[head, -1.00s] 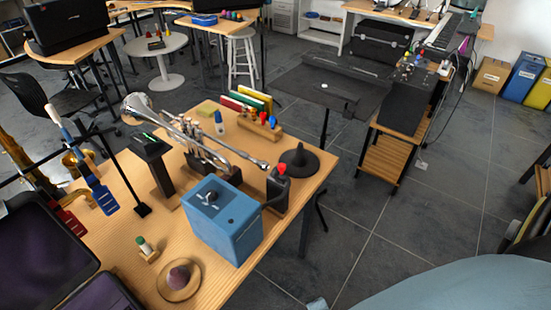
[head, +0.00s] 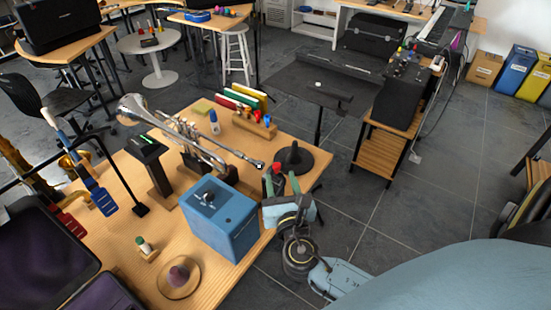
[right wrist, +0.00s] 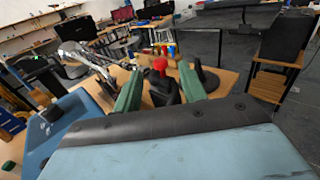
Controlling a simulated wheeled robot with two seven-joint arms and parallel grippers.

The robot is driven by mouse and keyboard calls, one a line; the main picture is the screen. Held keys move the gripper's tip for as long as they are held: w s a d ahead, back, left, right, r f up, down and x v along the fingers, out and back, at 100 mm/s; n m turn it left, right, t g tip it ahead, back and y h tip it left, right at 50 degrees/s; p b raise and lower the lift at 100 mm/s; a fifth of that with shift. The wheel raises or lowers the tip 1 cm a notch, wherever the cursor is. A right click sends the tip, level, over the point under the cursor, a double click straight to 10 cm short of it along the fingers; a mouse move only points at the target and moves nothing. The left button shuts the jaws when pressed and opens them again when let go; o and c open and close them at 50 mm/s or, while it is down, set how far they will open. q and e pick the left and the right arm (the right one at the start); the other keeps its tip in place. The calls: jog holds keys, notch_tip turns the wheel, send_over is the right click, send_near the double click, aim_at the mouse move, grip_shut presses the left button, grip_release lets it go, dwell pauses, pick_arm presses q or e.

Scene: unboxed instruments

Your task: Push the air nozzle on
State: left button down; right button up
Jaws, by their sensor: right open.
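A black upright piece with a red top (head: 277,168), which I take for the air nozzle, stands at the right edge of the wooden table, beside a blue box (head: 215,232). In the right wrist view the red top (right wrist: 160,66) and its black body (right wrist: 165,92) show between the fingers. My right gripper (head: 281,187) has two green fingers, open and apart, on the near side of the nozzle. In the right wrist view the open gripper (right wrist: 160,84) points at it. In the head view the gripper hides the nozzle's lower part. My left gripper is not in view.
A black cone on a round base (head: 295,158) stands just right of the nozzle. A silver trumpet (head: 185,137) lies on stands behind the blue box.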

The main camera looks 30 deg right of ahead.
aim_at(278, 168)
jog(key=x, duration=0.8)
jog(key=shift+c, duration=0.2)
grip_shut()
